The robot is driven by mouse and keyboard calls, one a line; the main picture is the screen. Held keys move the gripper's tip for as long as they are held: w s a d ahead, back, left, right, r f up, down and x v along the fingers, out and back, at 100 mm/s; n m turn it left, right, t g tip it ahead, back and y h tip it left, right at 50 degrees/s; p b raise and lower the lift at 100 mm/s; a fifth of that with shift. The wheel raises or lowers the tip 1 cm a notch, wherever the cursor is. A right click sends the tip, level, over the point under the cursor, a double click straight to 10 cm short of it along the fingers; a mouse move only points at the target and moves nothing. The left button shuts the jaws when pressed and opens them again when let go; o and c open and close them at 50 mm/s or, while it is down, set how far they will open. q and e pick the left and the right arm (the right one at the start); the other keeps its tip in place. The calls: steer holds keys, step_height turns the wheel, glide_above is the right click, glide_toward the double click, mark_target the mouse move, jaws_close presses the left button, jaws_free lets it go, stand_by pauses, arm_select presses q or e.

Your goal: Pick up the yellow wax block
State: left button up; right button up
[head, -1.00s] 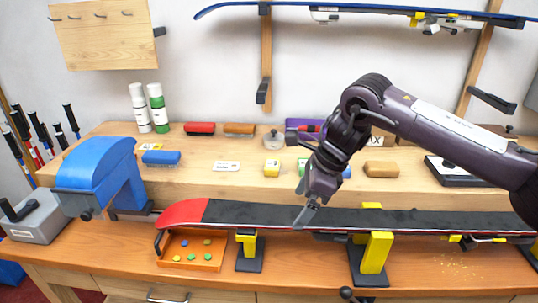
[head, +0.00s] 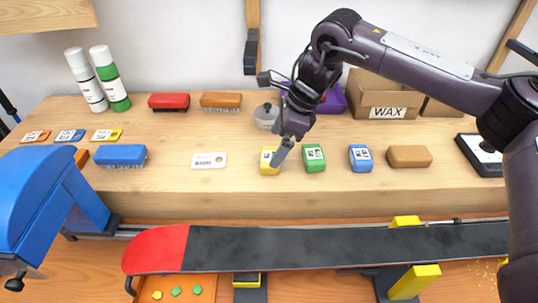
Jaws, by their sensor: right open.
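The yellow wax block (head: 268,162) stands on the raised wooden shelf behind the ski, with a white label on its front. My right gripper (head: 280,154) is over the block's upper right side, its fingers pointing down and hiding part of it. It is open; I cannot tell whether a finger touches the block. A green wax block (head: 314,158) and a blue wax block (head: 360,158) stand in a row to the right. My left gripper is out of view.
A white scraper card (head: 209,160) and a blue brush (head: 120,155) lie to the left. A lidded metal pot (head: 265,117) stands behind the gripper. A tan block (head: 409,156) and a WAX carton (head: 384,94) are at right.

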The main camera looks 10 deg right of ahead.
mark_target(270, 156)
steer(key=p+x, duration=0.1)
steer(key=x, duration=0.3)
steer(key=shift+f, duration=0.4)
steer(key=shift+a+f, duration=0.1)
steer(key=shift+f, duration=0.1)
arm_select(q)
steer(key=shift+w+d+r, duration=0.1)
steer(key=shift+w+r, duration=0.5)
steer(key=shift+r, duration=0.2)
arm_select(e)
steer(key=c, duration=1.1)
